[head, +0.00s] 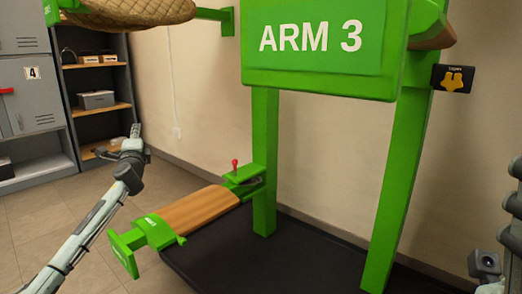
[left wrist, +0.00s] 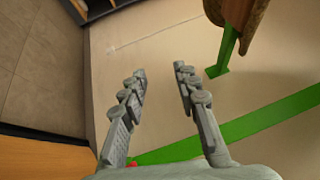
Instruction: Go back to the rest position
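My left arm comes in from the lower left in the head view. Its gripper (head: 130,150) is raised in front of the shelf unit, to the left of the green frame. In the left wrist view the two fingers of my left gripper (left wrist: 160,85) stand apart with nothing between them. My right arm (head: 490,265) shows only in part at the lower right edge of the head view. Its fingers are out of the picture.
A green frame (head: 264,160) marked ARM 3 stands over a black mat (head: 300,262). A low wooden-topped arm (head: 195,212) with a red-knobbed lever (head: 235,165) juts left. A brown saddle (head: 135,12) hangs above left. Grey lockers (head: 30,90) and shelves (head: 92,72) stand behind; tiled floor (head: 40,215) lies left.

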